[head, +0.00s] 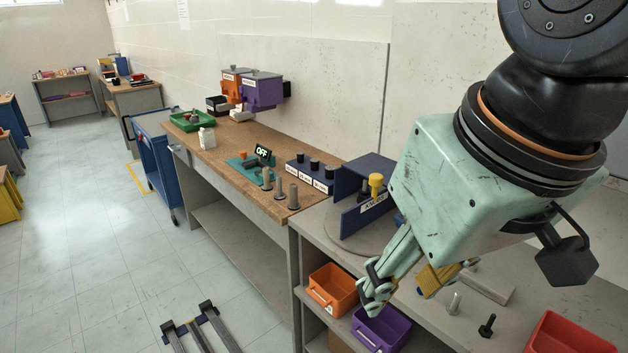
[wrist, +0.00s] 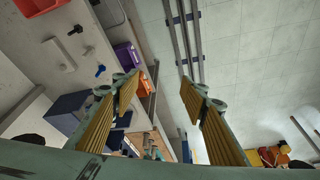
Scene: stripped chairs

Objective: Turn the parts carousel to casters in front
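The parts carousel (head: 350,233) is a round grey disc with upright blue dividers on the grey bench. A yellow knob (head: 376,183) stands at its middle. A white label on the blue panel (head: 362,216) faces the front; its lettering is too small to read surely. My gripper (head: 402,290) hangs to the right of and nearer than the carousel, above the bench's front edge, and hides its right side. In the wrist view, its yellow-padded fingers (wrist: 160,84) are spread apart with nothing between them. The blue dividers show at the lower left there (wrist: 66,108).
An orange bin (head: 333,289) and a purple bin (head: 381,328) sit below the bench's front edge. A red bin (head: 570,335), a black bolt (head: 487,326) and a grey peg (head: 454,303) are at right. A wooden workbench (head: 225,150) adjoins at left.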

